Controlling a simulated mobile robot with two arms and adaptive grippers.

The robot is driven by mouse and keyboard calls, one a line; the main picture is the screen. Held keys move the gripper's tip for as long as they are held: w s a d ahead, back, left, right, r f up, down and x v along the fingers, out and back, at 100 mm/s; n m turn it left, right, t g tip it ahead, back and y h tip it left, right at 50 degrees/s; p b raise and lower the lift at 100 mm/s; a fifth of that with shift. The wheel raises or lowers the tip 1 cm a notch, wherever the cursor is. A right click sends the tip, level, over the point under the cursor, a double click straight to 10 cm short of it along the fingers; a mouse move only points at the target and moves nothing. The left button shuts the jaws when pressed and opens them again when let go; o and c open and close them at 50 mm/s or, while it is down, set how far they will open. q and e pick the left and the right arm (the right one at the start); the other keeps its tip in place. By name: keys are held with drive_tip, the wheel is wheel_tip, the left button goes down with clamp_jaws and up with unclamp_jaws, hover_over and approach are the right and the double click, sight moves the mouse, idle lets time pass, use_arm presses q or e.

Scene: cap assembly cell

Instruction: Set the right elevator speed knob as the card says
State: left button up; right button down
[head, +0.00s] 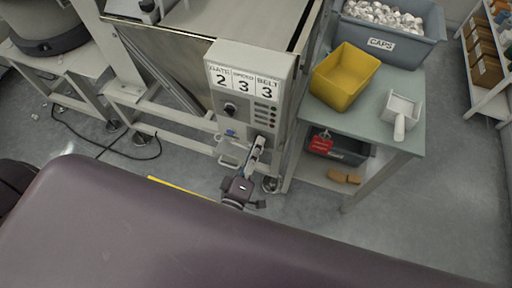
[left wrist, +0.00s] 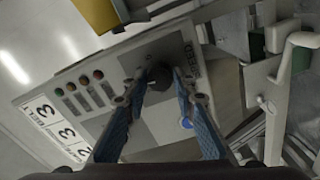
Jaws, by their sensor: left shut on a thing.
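The card (head: 242,84) on top of the grey control box reads GATE 2, a middle word too small to read with 3, and BELT 3. It also shows sideways in the left wrist view (left wrist: 52,128). The black speed knob (left wrist: 160,75) sits on a grey plate with a partly hidden label. My left gripper (left wrist: 160,82) is shut on this knob, one blue-padded finger on each side. In the head view my left gripper (head: 259,145) covers the knob at the box's lower right. The knob's pointer and scale cannot be read. My right gripper is not in view.
Another black knob (head: 230,108) and a blue button (head: 230,133) are on the same box, left of my gripper. A column of small lamps or buttons (head: 272,112) is above it. A yellow bin (head: 345,78) and a white scoop (head: 401,115) stand on the right bench.

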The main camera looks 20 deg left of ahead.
use_arm(q)
drive_tip(key=shift+f+n, duration=0.1)
drive_tip(key=shift+n, duration=0.5)
drive_tip(key=o, duration=1.2)
drive_tip(key=shift+c, duration=0.2)
drive_tip(key=s, duration=1.2)
drive_tip(key=shift+a, duration=0.2)
